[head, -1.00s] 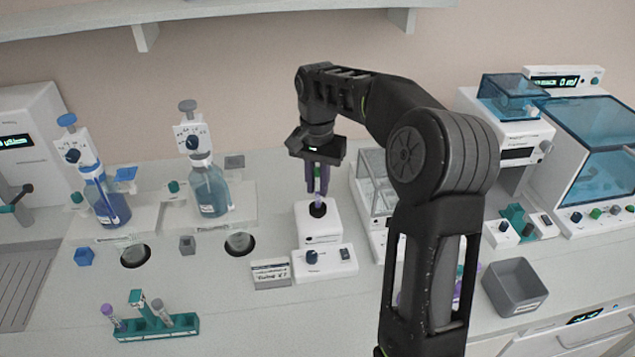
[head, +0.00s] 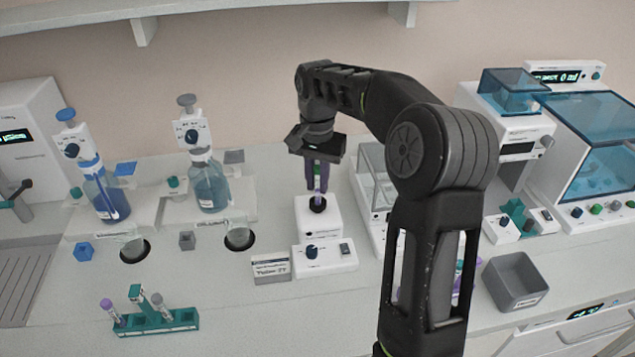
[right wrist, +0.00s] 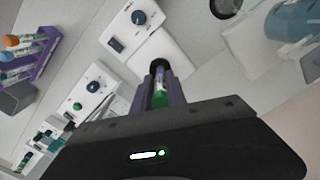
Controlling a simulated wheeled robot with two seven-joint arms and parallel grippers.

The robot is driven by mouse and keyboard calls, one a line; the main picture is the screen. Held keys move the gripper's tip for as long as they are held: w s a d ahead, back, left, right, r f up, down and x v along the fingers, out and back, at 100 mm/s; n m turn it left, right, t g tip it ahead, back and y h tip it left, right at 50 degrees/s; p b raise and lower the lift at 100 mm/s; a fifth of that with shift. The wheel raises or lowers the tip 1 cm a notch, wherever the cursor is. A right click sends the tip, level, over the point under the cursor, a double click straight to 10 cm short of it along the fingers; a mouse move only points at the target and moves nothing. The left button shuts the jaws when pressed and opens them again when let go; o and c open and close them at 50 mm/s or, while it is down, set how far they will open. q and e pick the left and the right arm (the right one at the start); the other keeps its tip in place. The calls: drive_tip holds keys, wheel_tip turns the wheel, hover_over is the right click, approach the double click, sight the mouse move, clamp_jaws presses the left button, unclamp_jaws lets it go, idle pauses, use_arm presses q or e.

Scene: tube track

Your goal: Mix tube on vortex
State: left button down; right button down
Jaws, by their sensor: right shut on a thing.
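The vortex mixer (head: 318,228) is a white box with a black round cup (head: 317,204) on top and a front panel with a dark knob. My right gripper (head: 317,185) points straight down over the cup. It is shut on a tube, and the purple fingers hide most of it. In the right wrist view the tube (right wrist: 158,92) stands between the fingers, with a green end toward the camera and a purple band. Its lower end is at the cup; I cannot tell how firmly it touches. My left gripper is not in view.
A teal rack (head: 155,322) with several tubes stands at the front left. Two dispenser bottles (head: 209,187) (head: 106,197) stand at the back left. A small label block (head: 271,267) is beside the mixer. A grey bin (head: 515,282) and white machines are on the right.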

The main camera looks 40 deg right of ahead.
sight(317, 168)
drive_tip(key=shift+f, duration=0.4)
idle(1.4)
drive_tip(key=shift+r, duration=0.1)
idle(3.4)
drive_tip(key=shift+r+p, duration=0.6)
drive_tip(key=shift+r, duration=2.85)
